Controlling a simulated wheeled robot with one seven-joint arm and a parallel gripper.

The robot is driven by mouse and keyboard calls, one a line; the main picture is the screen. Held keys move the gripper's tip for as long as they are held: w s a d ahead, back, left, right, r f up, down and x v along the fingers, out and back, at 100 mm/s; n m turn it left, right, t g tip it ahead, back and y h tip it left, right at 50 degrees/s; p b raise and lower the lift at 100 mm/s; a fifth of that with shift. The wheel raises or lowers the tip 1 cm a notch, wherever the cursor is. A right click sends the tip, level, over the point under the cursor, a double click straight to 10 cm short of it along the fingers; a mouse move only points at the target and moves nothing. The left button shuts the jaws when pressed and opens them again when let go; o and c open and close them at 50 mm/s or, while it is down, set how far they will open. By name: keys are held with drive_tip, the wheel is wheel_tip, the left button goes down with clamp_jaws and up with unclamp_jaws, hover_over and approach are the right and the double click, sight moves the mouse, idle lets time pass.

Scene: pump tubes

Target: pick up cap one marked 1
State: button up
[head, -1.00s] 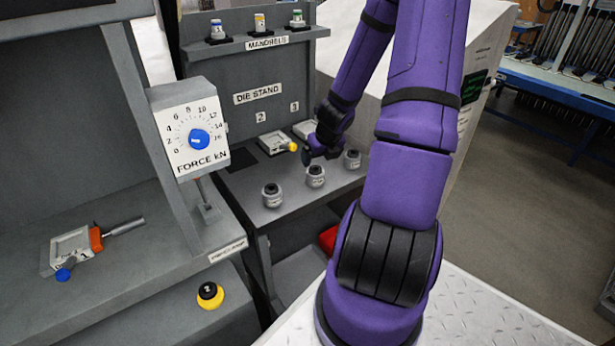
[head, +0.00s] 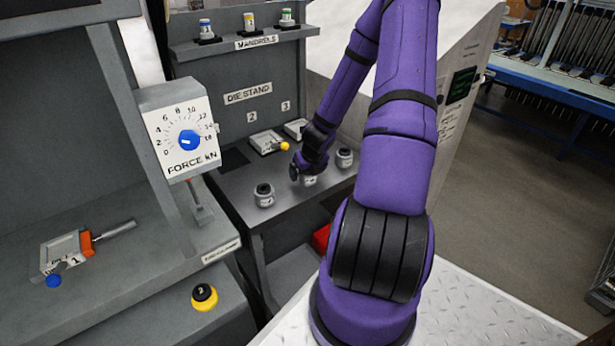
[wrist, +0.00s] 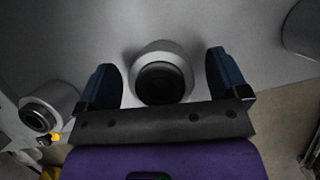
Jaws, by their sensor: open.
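Three silver caps with black tops stand in a row on the grey bench in the head view: a left one (head: 264,197), a middle one (head: 309,182) and a right one (head: 344,158). Their marks are too small to read, so I cannot tell which is marked 1. My gripper (head: 302,172) is over the middle cap and partly hides it. In the wrist view my gripper (wrist: 161,66) is open, with a cap (wrist: 162,73) between its two blue fingers and gaps on both sides. Another cap (wrist: 48,107) shows at the left.
The die stand (head: 246,96) rises behind the caps, with a die with a yellow knob (head: 268,143) on the bench. The force dial (head: 186,138) stands at left. A die with an orange part (head: 65,252) and a yellow-and-black piece (head: 204,297) are nearer.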

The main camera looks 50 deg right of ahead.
drive_tip(key=shift+w+d+f, duration=0.1)
drive_tip(key=shift+w+f, duration=0.1)
drive_tip(key=shift+f, duration=0.35)
drive_tip(key=shift+c, duration=0.2)
drive_tip(key=c, duration=1.1)
drive_tip(key=shift+c, duration=0.2)
drive_tip(key=shift+r, duration=0.2)
